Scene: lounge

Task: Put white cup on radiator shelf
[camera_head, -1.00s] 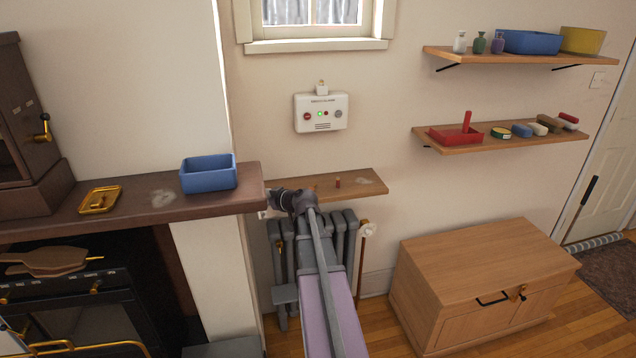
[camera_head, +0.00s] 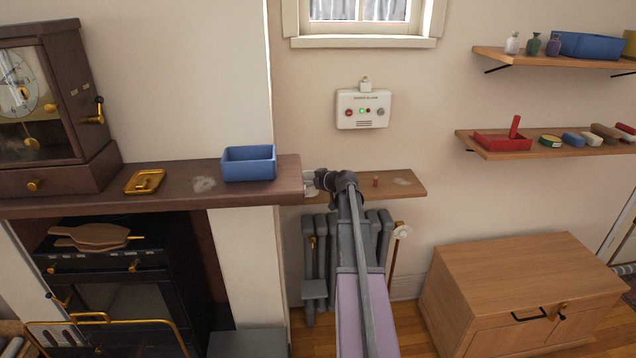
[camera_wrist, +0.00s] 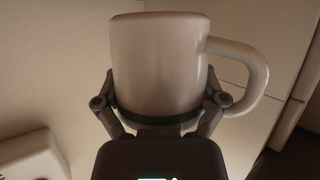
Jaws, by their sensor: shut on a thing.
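The white cup (camera_wrist: 157,66) fills the middle of the wrist view, with its handle to the right. My gripper (camera_wrist: 160,100) is shut on the cup's body, one finger on each side. In the head view, my gripper (camera_head: 312,184) is at the left end of the wooden radiator shelf (camera_head: 405,185), beside the end of the mantel. Only a small pale part of the cup shows there, between the mantel end and my wrist. I cannot tell whether the cup touches the shelf.
The blue bin (camera_head: 250,163) sits near the right end of the dark mantel (camera_head: 110,197). The grey radiator (camera_head: 318,250) is below the shelf. A white alarm box (camera_head: 362,108) hangs above. The shelf's right part looks mostly clear.

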